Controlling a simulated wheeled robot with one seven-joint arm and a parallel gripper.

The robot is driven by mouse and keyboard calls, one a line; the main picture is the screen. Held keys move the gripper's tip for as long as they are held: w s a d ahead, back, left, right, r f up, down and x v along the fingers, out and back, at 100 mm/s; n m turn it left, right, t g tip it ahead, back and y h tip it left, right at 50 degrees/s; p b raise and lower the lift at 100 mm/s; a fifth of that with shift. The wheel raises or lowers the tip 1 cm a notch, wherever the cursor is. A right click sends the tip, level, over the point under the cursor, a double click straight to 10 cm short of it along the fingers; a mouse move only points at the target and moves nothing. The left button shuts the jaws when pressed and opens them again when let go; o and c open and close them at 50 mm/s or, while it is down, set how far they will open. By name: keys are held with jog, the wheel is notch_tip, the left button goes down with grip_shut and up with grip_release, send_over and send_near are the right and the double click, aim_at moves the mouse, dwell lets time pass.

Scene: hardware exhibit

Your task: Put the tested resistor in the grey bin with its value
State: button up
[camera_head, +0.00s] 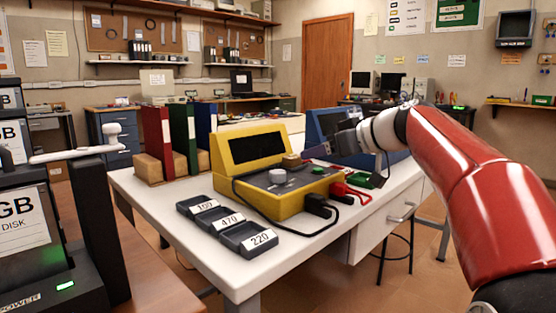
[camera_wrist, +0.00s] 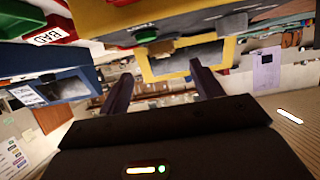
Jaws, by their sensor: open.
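A yellow tester (camera_head: 270,202) with a dark screen and a round knob stands on the white table; its yellow frame also shows in the wrist view (camera_wrist: 165,68). Three small dark grey bins stand in a row at its front left: the 100 bin (camera_head: 187,206), the 470 bin (camera_head: 207,222) and the 220 bin (camera_head: 232,238). My gripper (camera_head: 320,151) is above the tester's right side, in front of a blue device. In the wrist view its two fingers (camera_wrist: 162,70) are apart with nothing visible between them. I cannot make out a resistor in either view.
Black and red plugs (camera_head: 320,204) with cables are at the tester's right. A blue device (camera_head: 335,125) stands behind it. Red, green and blue binders (camera_head: 183,139) stand at the table's back left. A red bin marked BAD (camera_wrist: 62,22) shows in the wrist view.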

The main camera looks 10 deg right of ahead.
aim_at(292, 156)
jog(key=x, duration=0.2)
jog(key=p+x, duration=0.1)
jog(key=x, duration=0.2)
jog(key=p+x, duration=0.1)
jog(key=x, duration=0.2)
jog(key=shift+s+a+r, duration=0.1)
jog(key=shift+a+r, duration=0.1)
jog(key=shift+r, duration=0.1)
jog(key=shift+c, duration=0.3)
jog(key=c, duration=1.1)
jog(key=shift+r, duration=0.15)
